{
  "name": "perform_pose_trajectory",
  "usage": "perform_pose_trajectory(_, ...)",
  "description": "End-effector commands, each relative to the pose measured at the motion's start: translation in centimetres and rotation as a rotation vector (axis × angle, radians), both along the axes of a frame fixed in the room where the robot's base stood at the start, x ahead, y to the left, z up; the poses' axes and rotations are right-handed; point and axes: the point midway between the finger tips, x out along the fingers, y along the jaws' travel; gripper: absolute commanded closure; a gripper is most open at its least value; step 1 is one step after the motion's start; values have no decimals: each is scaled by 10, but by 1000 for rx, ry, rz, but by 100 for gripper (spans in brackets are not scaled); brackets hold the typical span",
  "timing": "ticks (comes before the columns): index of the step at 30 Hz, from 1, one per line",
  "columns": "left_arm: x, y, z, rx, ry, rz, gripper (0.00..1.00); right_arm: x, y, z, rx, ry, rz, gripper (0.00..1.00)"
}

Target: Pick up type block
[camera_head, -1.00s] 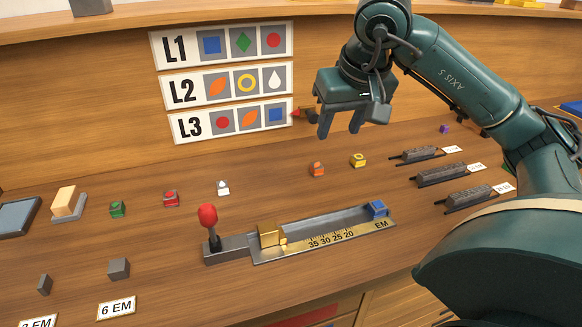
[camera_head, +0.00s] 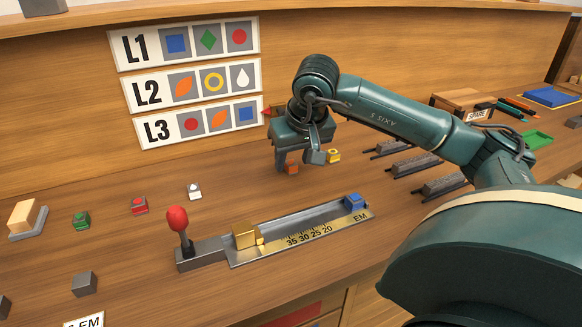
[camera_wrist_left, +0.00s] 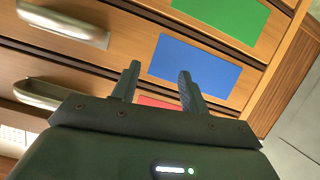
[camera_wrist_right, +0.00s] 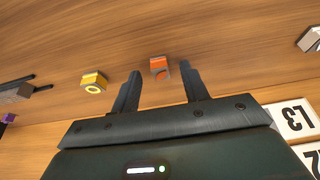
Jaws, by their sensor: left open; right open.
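An orange type block (camera_head: 291,169) stands on the bench below my right gripper (camera_head: 298,164). The block also shows in the right wrist view (camera_wrist_right: 159,66), just beyond the fingertips and between their lines. My right gripper (camera_wrist_right: 162,80) is open and empty, pointing down. A yellow type block (camera_head: 333,156) stands just right of it. Green (camera_head: 81,219), red (camera_head: 139,204) and white (camera_head: 194,191) blocks stand in a row at left. A blue block (camera_head: 354,201) sits in the channel of the metal composing stick. My left gripper (camera_wrist_left: 158,82) is open and empty before drawer fronts.
The composing stick (camera_head: 300,229) with a red-knobbed lever (camera_head: 178,220) lies in front of the right gripper. Dark racks (camera_head: 413,165) stand to the right. The sign board (camera_head: 190,85) for L1, L2 and L3 is behind on the wall.

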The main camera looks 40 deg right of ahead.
Motion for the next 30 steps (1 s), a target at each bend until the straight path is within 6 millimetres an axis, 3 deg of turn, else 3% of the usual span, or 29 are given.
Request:
perform_pose_trajectory(3, 0, 0, 1, 0, -7, 1, 56, 3, -1, -11, 0, 1, 1, 55)
perform_pose_trajectory(11, -1, 1, 4, -2, -13, 1, 56, 4, -1, -11, -1, -1, 1, 56)
perform_pose_trajectory(27, -2, 1, 0, 2, -2, -1, 56, 4, -1, -11, 0, -1, 0, 100)
perform_pose_trajectory(30, -2, 1, -1, 2, 1, -1, 56, 4, -1, -11, -1, -2, 0, 100)
